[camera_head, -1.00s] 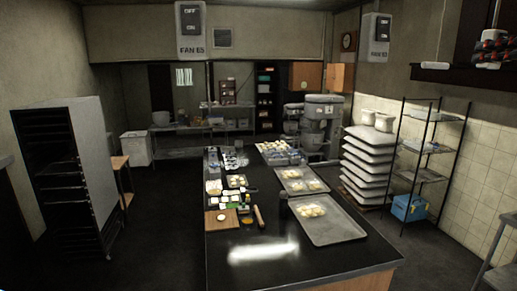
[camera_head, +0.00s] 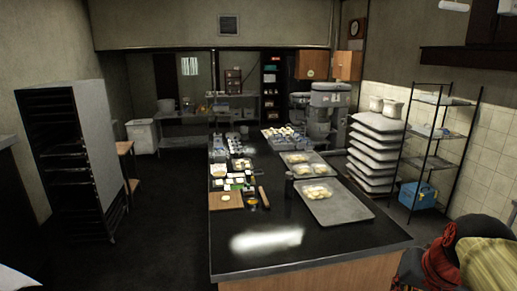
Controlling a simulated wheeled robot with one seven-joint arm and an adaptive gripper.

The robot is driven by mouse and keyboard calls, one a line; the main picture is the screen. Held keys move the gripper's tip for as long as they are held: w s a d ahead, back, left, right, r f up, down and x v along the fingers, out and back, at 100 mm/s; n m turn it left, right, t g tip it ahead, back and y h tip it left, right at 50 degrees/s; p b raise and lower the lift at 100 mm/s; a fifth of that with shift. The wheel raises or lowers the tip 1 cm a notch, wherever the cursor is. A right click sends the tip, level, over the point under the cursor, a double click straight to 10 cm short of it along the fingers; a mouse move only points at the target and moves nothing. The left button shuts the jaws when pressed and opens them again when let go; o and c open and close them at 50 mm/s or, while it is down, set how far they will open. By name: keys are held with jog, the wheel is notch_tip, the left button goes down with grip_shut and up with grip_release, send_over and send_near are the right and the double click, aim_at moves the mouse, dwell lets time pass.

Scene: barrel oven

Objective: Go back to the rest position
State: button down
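The task names no object, and no part that I can clearly identify as my gripper shows in the head view. Whether the gripper is open or holds anything is hidden from me. A red, dark and yellow-green shape (camera_head: 455,257) is cut off by the lower right corner, close to the camera; I cannot tell what it is.
A long dark worktable (camera_head: 270,240) stands ahead, bearing trays of dough (camera_head: 337,207) and a wooden board (camera_head: 226,201). A rack (camera_head: 75,155) stands left, with open floor (camera_head: 165,215) between. Stacked trays (camera_head: 375,150) and wire shelves (camera_head: 440,135) are at right.

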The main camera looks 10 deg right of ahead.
jog(key=s+a+f+n+b, duration=0.3)
jog(key=s+a+f+b, duration=0.1)
jog(key=a+f, duration=0.4)
jog(key=s+a+f+n+y+b, duration=0.1)
jog(key=s+a+f+n+b, duration=0.2)
jog(key=a+f+b, duration=0.2)
jog(key=shift+s+a+f+n, duration=0.3)
jog(key=shift+s+a+f, duration=0.1)
jog(key=shift+a+f, duration=1.2)
jog(key=shift+d+f, duration=0.2)
